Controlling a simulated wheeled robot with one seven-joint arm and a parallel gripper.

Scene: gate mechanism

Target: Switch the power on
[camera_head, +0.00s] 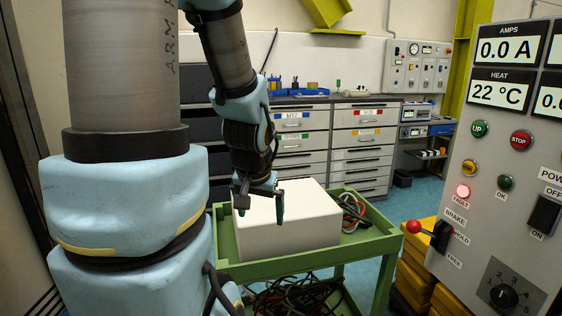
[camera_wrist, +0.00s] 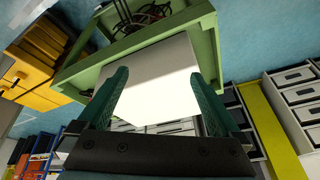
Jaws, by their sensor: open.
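The control panel (camera_head: 475,205) stands at the right in the head view. Its black power switch (camera_head: 544,215) is at the right edge, with the label OFF above it and ON below it. I cannot tell clearly which way the switch is tipped. My gripper (camera_head: 260,215) hangs fingers down in front of the white box on the green cart, well left of the panel. In the wrist view my gripper (camera_wrist: 162,95) shows two green fingers spread apart with nothing held between them. The panel is not seen in the wrist view.
The white box (camera_head: 288,222) sits on the green cart (camera_head: 325,258) with cables beside it. A red-knobbed brake lever (camera_head: 414,227) sticks out from the panel's left side. Yellow crates (camera_head: 418,262) stand between cart and panel.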

